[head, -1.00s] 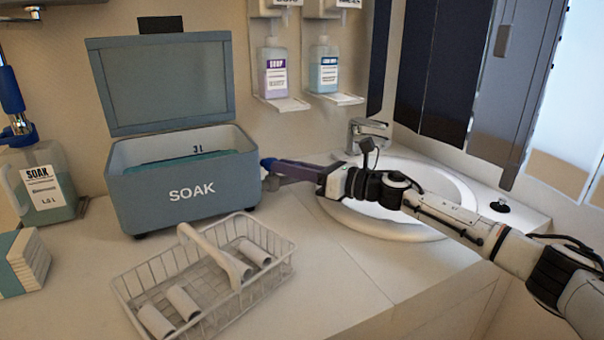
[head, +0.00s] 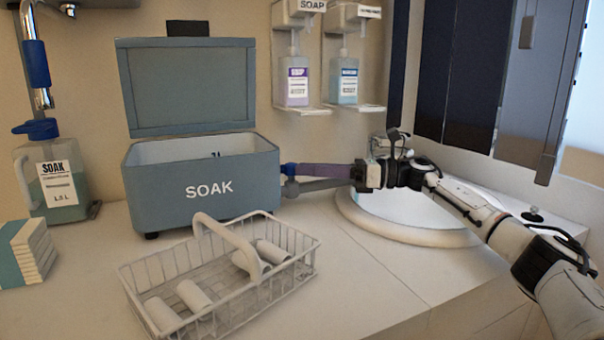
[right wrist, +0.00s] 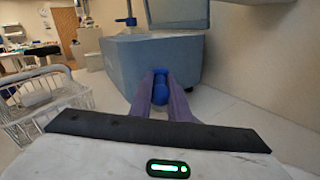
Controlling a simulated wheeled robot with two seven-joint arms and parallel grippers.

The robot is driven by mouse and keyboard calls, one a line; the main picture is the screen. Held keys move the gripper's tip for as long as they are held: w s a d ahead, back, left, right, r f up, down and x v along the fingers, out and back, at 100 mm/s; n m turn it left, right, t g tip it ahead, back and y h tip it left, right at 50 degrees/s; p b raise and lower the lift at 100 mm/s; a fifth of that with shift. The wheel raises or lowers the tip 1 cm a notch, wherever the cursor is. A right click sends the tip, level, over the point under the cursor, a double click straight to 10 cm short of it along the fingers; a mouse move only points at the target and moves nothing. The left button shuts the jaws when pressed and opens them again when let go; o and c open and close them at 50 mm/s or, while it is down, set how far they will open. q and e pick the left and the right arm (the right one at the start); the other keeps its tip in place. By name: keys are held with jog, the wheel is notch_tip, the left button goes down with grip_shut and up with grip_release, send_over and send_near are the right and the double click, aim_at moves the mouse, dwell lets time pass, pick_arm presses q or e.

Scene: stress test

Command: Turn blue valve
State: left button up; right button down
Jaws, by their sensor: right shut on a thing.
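The blue valve (head: 289,168) sits low on the right side of the grey-blue box marked SOAK (head: 150,190), whose lid is open. In the head view the valve is mostly hidden by my fingers. My right gripper (head: 297,170) reaches it from the right with its purple fingers. In the right wrist view the valve (right wrist: 160,92) shows between the two fingertips (right wrist: 160,84), and the gripper is shut on it. The inside bottom of the box is hidden by its front wall. My left gripper is not in view.
A wire basket (head: 150,268) with several white rolls stands in front of the box. A SOAK jug (head: 58,190) is at the left, with a white and teal stack (head: 38,250) before it. The sink (head: 410,232) lies under my right arm. Two dispensers hang above.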

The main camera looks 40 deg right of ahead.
jog(key=shift+f, duration=0.1)
jog(key=c, duration=1.9)
grip_release()
jog(key=shift+a, duration=0.1)
jog(key=shift+c, duration=0.2)
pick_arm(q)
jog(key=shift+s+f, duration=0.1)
pick_arm(e)
jog(key=b+v, duration=0.1)
jog(key=v, duration=0.8)
jog(key=shift+s+d+b, duration=0.2)
jog(key=shift+d+b, duration=0.1)
jog(key=shift+s+d, duration=0.2)
jog(key=shift+s, duration=0.05)
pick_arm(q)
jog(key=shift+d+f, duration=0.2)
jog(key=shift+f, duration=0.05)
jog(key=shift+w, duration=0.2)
